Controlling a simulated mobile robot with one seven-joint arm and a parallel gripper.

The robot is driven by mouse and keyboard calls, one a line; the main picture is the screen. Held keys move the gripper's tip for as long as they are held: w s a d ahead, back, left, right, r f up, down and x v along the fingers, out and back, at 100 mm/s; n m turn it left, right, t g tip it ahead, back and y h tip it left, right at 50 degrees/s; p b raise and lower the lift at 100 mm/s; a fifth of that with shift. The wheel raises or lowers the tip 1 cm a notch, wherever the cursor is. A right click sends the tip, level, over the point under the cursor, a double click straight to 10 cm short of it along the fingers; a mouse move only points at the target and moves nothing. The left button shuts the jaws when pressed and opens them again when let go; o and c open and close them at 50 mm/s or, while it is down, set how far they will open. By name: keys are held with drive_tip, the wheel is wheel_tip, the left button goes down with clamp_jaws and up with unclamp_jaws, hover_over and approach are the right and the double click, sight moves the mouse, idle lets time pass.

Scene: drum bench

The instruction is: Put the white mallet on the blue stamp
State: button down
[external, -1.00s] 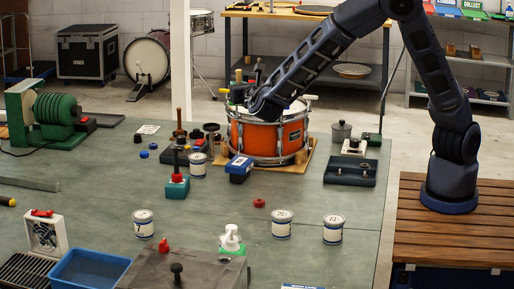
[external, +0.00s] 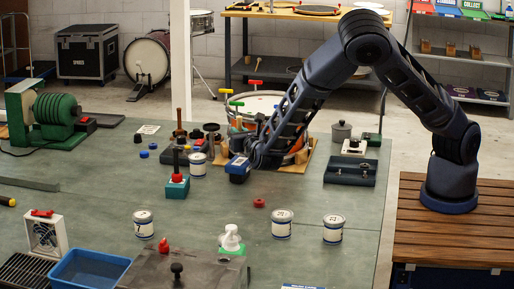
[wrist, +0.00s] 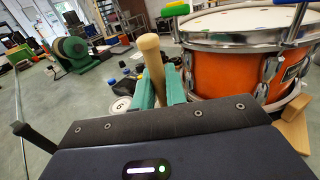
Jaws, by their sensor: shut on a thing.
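My gripper (external: 257,157) is low at the left front of the orange drum. In the wrist view its green fingers (wrist: 161,88) are shut around a pale wooden handle (wrist: 151,58) that stands up between them, tilted slightly. I take this for the white mallet's handle; its head is hidden, so its colour does not show. The block is not clearly seen in the wrist view.
A numbered can (external: 198,168) and a teal block with a red knob (external: 176,188) stand to the left.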

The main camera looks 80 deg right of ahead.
drive_tip(key=shift+f, duration=1.85)
drive_tip(key=shift+f, duration=0.1)
drive_tip(key=c, duration=1.4)
unclamp_jaws()
drive_tip(key=shift+c, duration=0.2)
